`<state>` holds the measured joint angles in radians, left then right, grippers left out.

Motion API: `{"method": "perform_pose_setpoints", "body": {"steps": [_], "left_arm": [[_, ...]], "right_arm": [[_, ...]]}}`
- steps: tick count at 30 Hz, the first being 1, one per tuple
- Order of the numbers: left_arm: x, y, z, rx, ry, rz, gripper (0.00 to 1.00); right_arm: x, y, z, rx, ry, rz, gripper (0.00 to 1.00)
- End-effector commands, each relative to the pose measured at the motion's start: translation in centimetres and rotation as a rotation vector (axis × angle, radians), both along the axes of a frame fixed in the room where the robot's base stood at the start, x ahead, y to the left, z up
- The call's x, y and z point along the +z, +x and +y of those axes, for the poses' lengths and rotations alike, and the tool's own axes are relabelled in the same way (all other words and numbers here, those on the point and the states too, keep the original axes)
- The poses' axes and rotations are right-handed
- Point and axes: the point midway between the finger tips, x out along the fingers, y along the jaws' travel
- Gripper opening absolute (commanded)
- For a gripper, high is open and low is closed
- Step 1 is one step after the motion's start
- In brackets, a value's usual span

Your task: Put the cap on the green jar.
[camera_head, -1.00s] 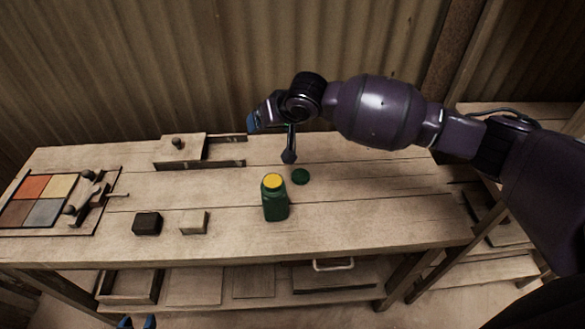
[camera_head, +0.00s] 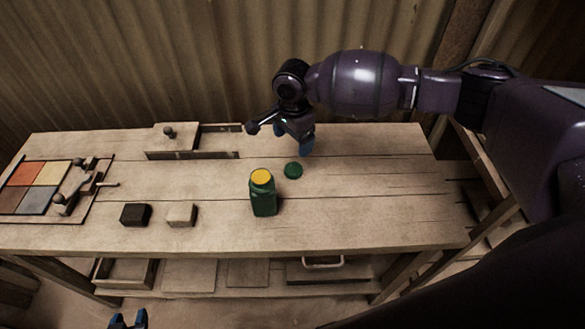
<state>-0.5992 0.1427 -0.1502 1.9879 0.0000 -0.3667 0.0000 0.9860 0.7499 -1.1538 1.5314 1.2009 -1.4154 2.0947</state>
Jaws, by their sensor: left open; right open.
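The green jar (camera_head: 264,200) stands upright on the workbench, with a yellow top face and no cap on it. The dark green cap (camera_head: 293,170) lies flat on the bench just behind and to the right of the jar. My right gripper (camera_head: 292,140) hangs over the bench with its blue fingertips pointing down. It is open and empty, a little behind the cap in the picture and apart from it. My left gripper (camera_head: 128,319) shows only its blue fingertips at the bottom edge, in front of the bench, open and empty.
A dark block (camera_head: 136,215) and a pale block (camera_head: 181,214) lie left of the jar. A tray of coloured tiles (camera_head: 97,208) is at the far left. A wooden box with a knobbed sliding lid (camera_head: 172,140) stands at the back.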

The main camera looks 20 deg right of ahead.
Motion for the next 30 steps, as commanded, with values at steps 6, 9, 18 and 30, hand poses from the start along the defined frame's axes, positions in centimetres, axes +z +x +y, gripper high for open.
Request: {"method": "perform_pose_setpoints", "body": {"steps": [6, 9, 18, 30], "left_arm": [[0.1, 0.0, 0.0, 0.000, 0.000, -0.002, 0.43], [0.1, 0.0, 0.0, 0.000, 0.000, -0.002, 0.43], [-0.2, -0.1, 0.0, 0.001, 0.001, 0.004, 0.43], [-1.3, -0.5, 0.0, 0.001, 0.001, 0.015, 0.43]], "right_arm": [[0.0, 0.0, 0.0, -0.027, 0.001, -0.002, 0.84], [0.0, 0.0, 0.0, -0.027, 0.001, -0.003, 0.84], [-1.2, 0.0, 0.0, -0.026, 0.002, -0.001, 0.84], [-5.7, 0.0, 0.0, -0.025, 0.002, -0.002, 0.84]]}}
